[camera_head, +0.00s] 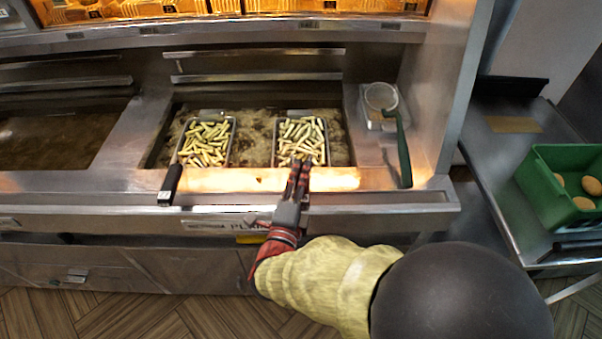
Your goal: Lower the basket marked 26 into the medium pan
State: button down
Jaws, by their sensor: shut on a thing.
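Two wire baskets of pale fries sit side by side in a pan of foaming oil (256,135). My gripper (298,174) is shut on the handle of the right basket (326,142), at the pan's front edge. The handle is largely hidden by the fingers. That basket looks level and down in the pan; I cannot tell how deep its bottom is. The left basket (234,143) has a black handle (170,184) reaching over the front edge. The number 26 is not readable on either basket.
Another pan (50,140) of dark, still oil lies to the left. A round strainer (381,96) with a dark green handle (403,150) rests right of the foaming pan. A green crate (545,205) with brown, rounded items stands on the right steel table (490,170).

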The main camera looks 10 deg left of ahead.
jog(key=shift+f, duration=0.1)
dwell(0.3)
jog(key=c, duration=1.6)
grip_release()
jog(key=shift+f, duration=0.1)
jog(key=s, duration=1.2)
